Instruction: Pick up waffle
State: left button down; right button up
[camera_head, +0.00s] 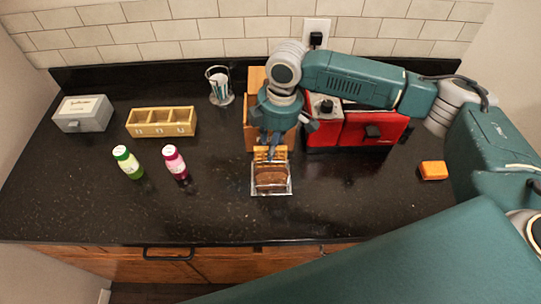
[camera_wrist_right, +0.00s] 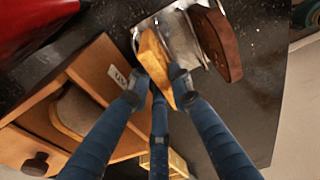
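The waffle (camera_head: 265,153) is a golden slice standing upright at the back of a small clear rack (camera_head: 288,190), behind a brown bread slice (camera_head: 271,176). In the right wrist view the waffle (camera_wrist_right: 155,66) shows edge-on between my fingers, with the brown slice (camera_wrist_right: 218,42) beside it and the rack (camera_wrist_right: 182,38) around them. My right gripper (camera_head: 272,148) points down at the waffle. In the wrist view its blue fingertips (camera_wrist_right: 157,86) are close on both sides of it. I cannot tell whether they press on it. My left gripper is not in view.
An orange block (camera_head: 433,170) lies at right. Green (camera_head: 128,162) and pink (camera_head: 175,162) bottles stand left. The counter front is clear.

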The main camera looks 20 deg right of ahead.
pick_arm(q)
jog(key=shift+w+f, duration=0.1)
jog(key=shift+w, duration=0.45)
